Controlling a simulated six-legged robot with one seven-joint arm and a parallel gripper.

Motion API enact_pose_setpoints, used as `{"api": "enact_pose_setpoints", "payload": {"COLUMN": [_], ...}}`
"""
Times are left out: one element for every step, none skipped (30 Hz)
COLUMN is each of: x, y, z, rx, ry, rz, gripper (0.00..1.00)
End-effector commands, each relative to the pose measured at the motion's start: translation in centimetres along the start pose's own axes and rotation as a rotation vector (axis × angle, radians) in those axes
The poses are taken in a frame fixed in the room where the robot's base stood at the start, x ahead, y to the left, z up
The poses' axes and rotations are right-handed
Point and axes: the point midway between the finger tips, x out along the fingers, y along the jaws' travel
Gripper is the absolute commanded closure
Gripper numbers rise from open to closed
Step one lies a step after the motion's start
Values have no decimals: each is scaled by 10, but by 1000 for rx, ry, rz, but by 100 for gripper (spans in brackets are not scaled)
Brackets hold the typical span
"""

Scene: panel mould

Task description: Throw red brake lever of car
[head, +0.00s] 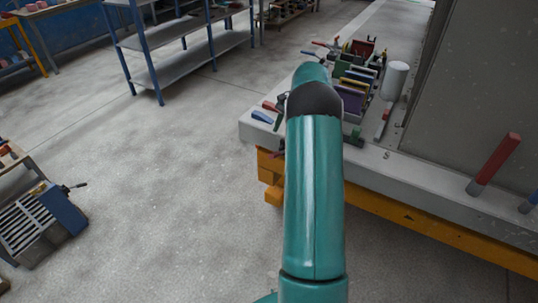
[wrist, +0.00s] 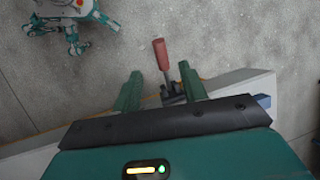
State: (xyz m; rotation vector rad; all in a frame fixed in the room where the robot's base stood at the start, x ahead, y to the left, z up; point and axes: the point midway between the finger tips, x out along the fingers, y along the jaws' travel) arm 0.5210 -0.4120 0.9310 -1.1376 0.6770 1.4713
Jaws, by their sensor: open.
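The red brake lever (wrist: 162,54) shows in the wrist view, a red grip on a grey metal stem that rises from a dark bracket (wrist: 172,93) at the edge of the car (wrist: 235,84). My gripper (wrist: 159,72) is open, with one green finger to the left of the lever and one to the right. The lever's stem lies between the fingers in the picture; no contact is visible, and I cannot tell the depth. A small dark red piece shows beside the car's edge (head: 251,130), left of my arm.
Red and blue handles (head: 262,116) lie on the car's corner. Several coloured parts and a white cylinder (head: 395,80) stand behind my arm. A tall grey panel (head: 480,75) and a red post (head: 495,163) are at right. The floor at left is clear up to a machine (head: 45,222).

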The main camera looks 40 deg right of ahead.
Motion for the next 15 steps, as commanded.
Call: {"api": "enact_pose_setpoints", "payload": {"x": [10, 16, 24, 30, 36, 45, 50, 57, 65, 70, 76, 84, 89, 94, 100], "y": [2, 2, 2, 2, 2, 2, 2, 2, 1, 1, 0, 0, 0, 0, -1], "z": [1, 0, 0, 0, 1, 0, 0, 0, 0, 0, 0, 0, 0, 0, 0], "rx": [2, 1, 2, 1, 1, 1, 1, 1, 1, 0, 0, 0, -1, -1, -2], "ry": [-4, -4, -5, -5, -5, -5, -5, -5, -5, -4, -4, -4, -4, -4, -4], "rz": [2, 2, 2, 2, 2, 2, 2, 2, 3, 3, 3, 3, 3, 4, 4], "gripper": [58, 58, 58, 58, 58, 58, 58, 58, 58, 58, 58, 58, 58, 58, 58]}}
